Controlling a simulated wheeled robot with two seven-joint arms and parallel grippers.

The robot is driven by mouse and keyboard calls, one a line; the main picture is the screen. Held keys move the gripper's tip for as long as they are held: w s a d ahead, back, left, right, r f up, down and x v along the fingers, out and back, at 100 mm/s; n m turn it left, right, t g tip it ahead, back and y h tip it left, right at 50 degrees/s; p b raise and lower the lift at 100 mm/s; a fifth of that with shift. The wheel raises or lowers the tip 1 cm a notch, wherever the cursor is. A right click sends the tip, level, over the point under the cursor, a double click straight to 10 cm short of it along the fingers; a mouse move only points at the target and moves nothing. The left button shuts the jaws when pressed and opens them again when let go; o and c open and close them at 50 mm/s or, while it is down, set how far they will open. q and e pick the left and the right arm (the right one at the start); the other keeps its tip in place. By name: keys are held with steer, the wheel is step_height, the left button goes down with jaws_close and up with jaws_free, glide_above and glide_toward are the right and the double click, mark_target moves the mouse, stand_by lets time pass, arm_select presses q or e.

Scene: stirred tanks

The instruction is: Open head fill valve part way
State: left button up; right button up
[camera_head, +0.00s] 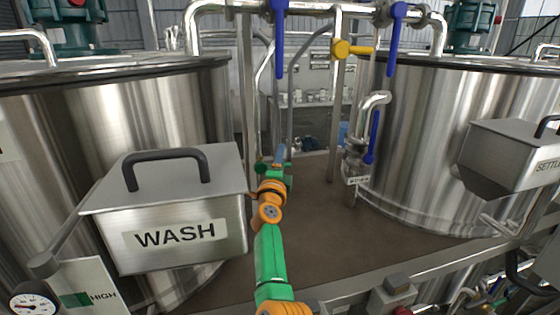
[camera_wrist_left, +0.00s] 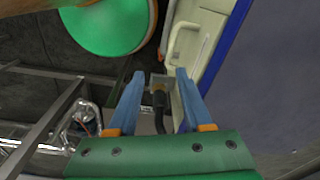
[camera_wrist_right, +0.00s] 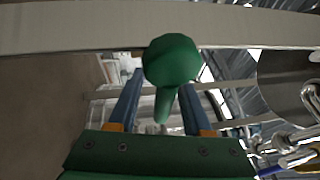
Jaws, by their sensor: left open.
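My right gripper (camera_head: 282,153) reaches forward between the two tanks in the head view, seen from behind. In the right wrist view its blue fingers (camera_wrist_right: 163,77) stand apart, with a green round-ended handle (camera_wrist_right: 172,60) between them in the picture; a gap shows beside its stem. I cannot tell whether this handle is the head fill valve's. Blue lever handles (camera_head: 278,40) (camera_head: 396,40) hang from the upper pipework, and another blue lever (camera_head: 374,138) sits lower right. No label naming the fill valve is readable. My left gripper (camera_wrist_left: 160,73) is open and appears empty.
A steel tank (camera_head: 140,105) stands left and another (camera_head: 430,130) right. A WASH box (camera_head: 165,260) is close at the left, a second box (camera_head: 515,150) at the right. A yellow-handled valve (camera_head: 352,49) is on a pipe. Brown floor (camera_head: 320,225) lies open between the tanks.

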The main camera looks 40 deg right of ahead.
steer(key=shift+s+r, duration=0.15)
steer(key=shift+s, duration=0.05)
jaws_close()
steer(key=shift+a, duration=0.1)
stand_by(1.0)
